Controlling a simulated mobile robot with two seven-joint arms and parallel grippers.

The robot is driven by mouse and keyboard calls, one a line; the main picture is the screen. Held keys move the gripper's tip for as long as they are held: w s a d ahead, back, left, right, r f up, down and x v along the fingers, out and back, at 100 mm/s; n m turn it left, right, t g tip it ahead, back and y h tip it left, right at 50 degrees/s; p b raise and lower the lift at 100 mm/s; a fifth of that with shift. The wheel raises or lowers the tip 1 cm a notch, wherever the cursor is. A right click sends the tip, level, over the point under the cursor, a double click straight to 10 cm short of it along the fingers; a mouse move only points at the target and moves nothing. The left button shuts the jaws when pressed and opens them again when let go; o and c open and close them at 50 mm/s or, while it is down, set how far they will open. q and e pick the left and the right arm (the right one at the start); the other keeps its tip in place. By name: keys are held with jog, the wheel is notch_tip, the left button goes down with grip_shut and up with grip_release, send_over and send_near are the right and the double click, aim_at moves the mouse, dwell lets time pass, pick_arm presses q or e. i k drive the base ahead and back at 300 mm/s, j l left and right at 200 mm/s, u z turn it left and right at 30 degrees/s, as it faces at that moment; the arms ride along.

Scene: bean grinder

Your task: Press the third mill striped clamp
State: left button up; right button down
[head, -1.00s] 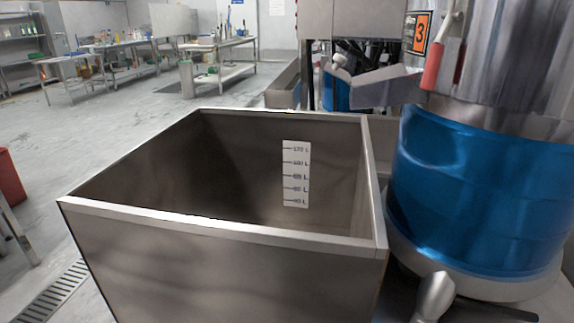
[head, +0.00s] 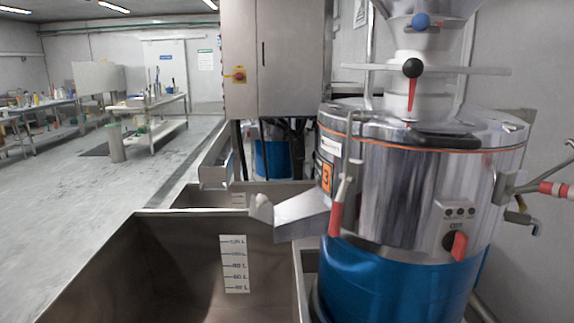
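The third mill (head: 400,200) stands at the right, a polished steel drum on a blue base with an orange label marked 3 (head: 326,177). A clamp with a red and white banded handle (head: 555,189) sticks out from its right side, near the right picture edge. Another clamp, with a plain red grip (head: 336,215), hangs upright on the drum's front left. Neither of my grippers is in the head view.
A steel bin (head: 150,240) with a litre scale (head: 234,263) stands at the lower left, beside the mill's spout (head: 300,216). A steel cabinet (head: 270,58) stands behind. A red knob (head: 459,245) and black-balled lever (head: 412,68) are on the mill. Open floor lies left.

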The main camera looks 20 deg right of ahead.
aim_at(557, 189)
jog(key=k+l+z, duration=0.1)
jog(key=z, duration=0.4)
jog(key=l+z, duration=0.25)
jog(key=z, duration=0.25)
jog(key=l+z, duration=0.2)
jog(key=z, duration=0.25)
jog(key=i+l, duration=0.1)
jog(key=l, duration=0.4)
jog(key=i+l, duration=0.1)
jog(key=l, duration=0.45)
jog(key=i+l, duration=0.1)
jog(key=l, duration=0.4)
jog(key=z, duration=0.05)
